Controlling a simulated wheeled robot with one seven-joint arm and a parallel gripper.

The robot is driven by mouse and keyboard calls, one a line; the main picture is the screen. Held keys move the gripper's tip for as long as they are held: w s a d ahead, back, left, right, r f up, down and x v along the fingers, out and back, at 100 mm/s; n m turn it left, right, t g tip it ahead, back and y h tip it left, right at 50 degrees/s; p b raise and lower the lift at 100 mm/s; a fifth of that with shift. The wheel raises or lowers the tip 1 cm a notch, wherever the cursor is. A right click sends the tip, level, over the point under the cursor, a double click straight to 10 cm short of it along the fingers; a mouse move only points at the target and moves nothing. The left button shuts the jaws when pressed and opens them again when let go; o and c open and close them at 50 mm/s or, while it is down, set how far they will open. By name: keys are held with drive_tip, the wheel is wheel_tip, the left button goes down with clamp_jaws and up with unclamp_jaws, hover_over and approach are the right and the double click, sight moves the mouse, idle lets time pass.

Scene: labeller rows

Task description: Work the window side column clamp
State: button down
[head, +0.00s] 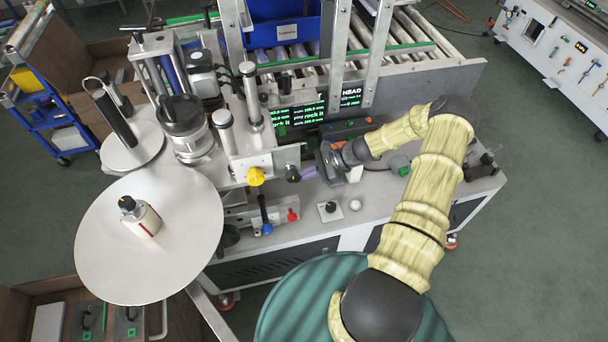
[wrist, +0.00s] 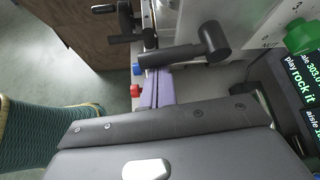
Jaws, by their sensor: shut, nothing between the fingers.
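My gripper (head: 309,172) has purple fingers, shut and empty, pointing left at the labeller's front. In the wrist view the fingers (wrist: 156,85) lie together, just below a black clamp handle (wrist: 190,48) with a thick round end. I cannot tell whether they touch it. In the head view a black knob (head: 292,174) is just left of the fingertips. A yellow knob (head: 255,176), a blue-ended lever (head: 265,222) and a red knob (head: 292,215) are nearby. A second black handle (wrist: 125,25) stands farther off in the wrist view. No label shows which is the window side clamp.
Green-lit displays (head: 296,113) are behind the gripper; a green knob (wrist: 301,37) is at the wrist view's right. A large white reel disc (head: 95,225) is at the left. A roller conveyor (head: 410,45) runs behind. The bench front has small knobs (head: 330,207).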

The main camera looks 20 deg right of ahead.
drive_tip(key=shift+a, duration=0.1)
wheel_tip(320, 180, down, 4)
drive_tip(key=b, duration=0.3)
drive_tip(key=w+b+v, duration=0.1)
drive_tip(key=b+v, duration=0.1)
drive_tip(key=v, duration=0.8)
drive_tip(key=shift+d+b, duration=0.3)
drive_tip(key=shift+d, duration=0.25)
drive_tip(key=shift+s+r, duration=0.1)
drive_tip(key=shift+s, duration=0.05)
drive_tip(key=s+a+r+n+h, duration=0.6)
drive_tip(key=s+r+n, duration=0.2)
drive_tip(key=r, duration=0.1)
drive_tip(key=s+a+r+n+h, duration=0.5)
drive_tip(key=s+a+r+n, duration=0.1)
drive_tip(key=s+r+n, duration=0.3)
drive_tip(key=shift+r+t+h, duration=0.4)
